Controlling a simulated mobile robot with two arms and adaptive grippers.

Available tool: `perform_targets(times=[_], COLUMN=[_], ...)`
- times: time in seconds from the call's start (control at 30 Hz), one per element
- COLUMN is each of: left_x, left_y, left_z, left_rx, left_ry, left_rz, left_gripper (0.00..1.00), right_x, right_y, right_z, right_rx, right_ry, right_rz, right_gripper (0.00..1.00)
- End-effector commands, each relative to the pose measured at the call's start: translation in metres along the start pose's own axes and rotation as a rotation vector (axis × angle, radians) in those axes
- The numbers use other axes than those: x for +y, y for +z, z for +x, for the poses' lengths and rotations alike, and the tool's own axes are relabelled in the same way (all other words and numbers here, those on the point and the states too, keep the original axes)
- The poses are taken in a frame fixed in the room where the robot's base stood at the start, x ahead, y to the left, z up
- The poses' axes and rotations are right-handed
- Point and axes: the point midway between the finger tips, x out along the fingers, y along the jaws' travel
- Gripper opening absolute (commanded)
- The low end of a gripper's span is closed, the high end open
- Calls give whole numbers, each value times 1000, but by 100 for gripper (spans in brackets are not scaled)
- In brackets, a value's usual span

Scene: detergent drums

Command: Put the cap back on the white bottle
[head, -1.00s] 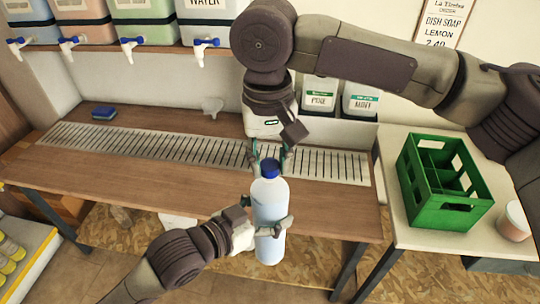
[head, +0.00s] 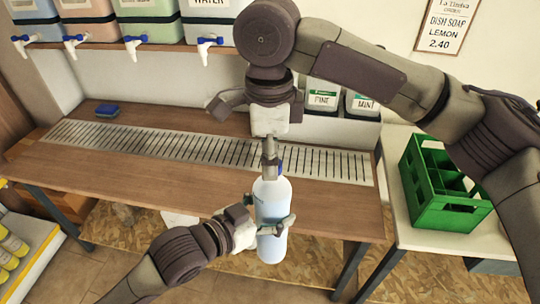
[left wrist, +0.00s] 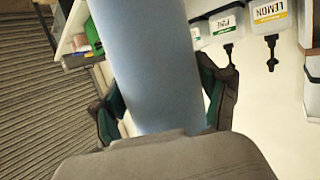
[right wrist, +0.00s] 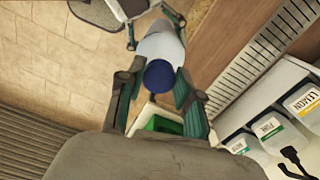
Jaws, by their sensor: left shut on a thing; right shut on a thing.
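The white bottle (head: 271,205), with a pale blue lower part, stands upright in the air in front of the counter edge. My left gripper (head: 268,226) is shut around its body. The bottle also fills the middle of the left wrist view (left wrist: 155,65), a finger on each side. The blue cap (right wrist: 159,76) is at the bottle's top in the right wrist view, between the fingers of my right gripper (right wrist: 153,80), which is shut on it from above. In the head view, my right gripper (head: 270,160) hides most of the cap. I cannot tell how tightly it sits.
The wooden counter (head: 140,175) carries a slotted drain grate (head: 190,149) and a blue sponge (head: 107,110). Drums with taps (head: 150,25) stand on the shelf behind. A green crate (head: 440,190) is on the pale table at right. The counter's left half is mostly clear.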

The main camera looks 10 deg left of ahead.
Motion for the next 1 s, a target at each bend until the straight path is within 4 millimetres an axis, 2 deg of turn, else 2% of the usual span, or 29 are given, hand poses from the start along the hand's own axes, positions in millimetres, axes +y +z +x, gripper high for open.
perform_targets(times=[0.2,0.23,0.37,0.73,1.0], left_x=[3,3,2,1,1], left_y=[-4,-4,-4,-4,-4], left_z=[-1,-1,-1,-1,-1], left_rx=[10,10,10,10,10], left_ry=[6,6,5,3,2], left_rz=[5,5,4,3,3], left_gripper=[0,0,0,0,0], right_x=[-1,-1,-1,0,0], right_y=[1,1,1,1,1], right_z=[-1,-1,-1,-5,-38], right_rx=[-5,-5,-5,-2,-3], right_ry=[-5,-5,-4,-3,-3], right_rz=[0,0,-1,-3,-2], right_gripper=[25,40,60,60,60])
